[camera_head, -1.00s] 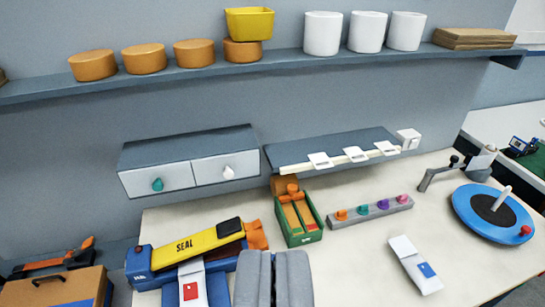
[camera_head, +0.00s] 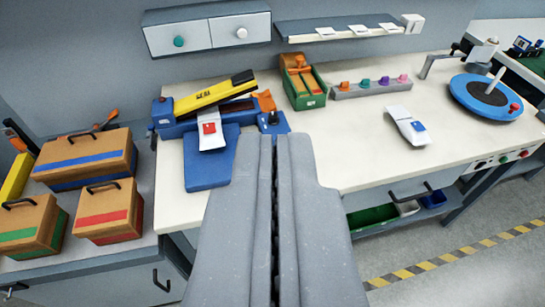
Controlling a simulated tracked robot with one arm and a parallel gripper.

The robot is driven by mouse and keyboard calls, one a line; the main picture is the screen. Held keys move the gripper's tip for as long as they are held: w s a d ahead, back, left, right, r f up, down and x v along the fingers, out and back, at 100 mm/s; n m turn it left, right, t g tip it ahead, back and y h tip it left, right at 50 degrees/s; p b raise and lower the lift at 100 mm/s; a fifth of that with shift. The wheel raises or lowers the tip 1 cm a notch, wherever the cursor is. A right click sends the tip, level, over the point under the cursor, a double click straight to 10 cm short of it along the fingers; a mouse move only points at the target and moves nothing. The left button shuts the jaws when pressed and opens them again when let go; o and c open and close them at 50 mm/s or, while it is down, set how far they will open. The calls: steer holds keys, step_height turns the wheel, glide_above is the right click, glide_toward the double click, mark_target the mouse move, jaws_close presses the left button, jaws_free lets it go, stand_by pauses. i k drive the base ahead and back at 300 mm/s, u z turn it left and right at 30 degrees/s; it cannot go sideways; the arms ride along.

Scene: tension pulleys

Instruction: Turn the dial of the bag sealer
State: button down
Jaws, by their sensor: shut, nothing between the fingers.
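The bag sealer (camera_head: 176,124) stands on the left part of the white workbench. It has a blue base and a yellow top arm (camera_head: 214,95) with a black end, raised at a slant. A white bag with a red patch (camera_head: 210,130) hangs at its front over a blue pad. A small blue block with a dark knob (camera_head: 271,119), which looks like the dial, sits at its right end, just beyond my fingertips. My gripper (camera_head: 267,140) is shut and empty, at the lower middle of the view. It appears apart from the knob, though the depth gap is hard to tell.
A green bin (camera_head: 304,88) and a grey rack with coloured knobs (camera_head: 371,88) stand behind to the right. Another white bag (camera_head: 407,127) lies on clear bench (camera_head: 350,140). A blue turntable (camera_head: 485,98) is far right. Wooden cases (camera_head: 85,158) stand at left.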

mark_target(274, 119)
steer(key=u, duration=0.3)
steer(key=i, duration=1.1)
steer(key=z, duration=0.45)
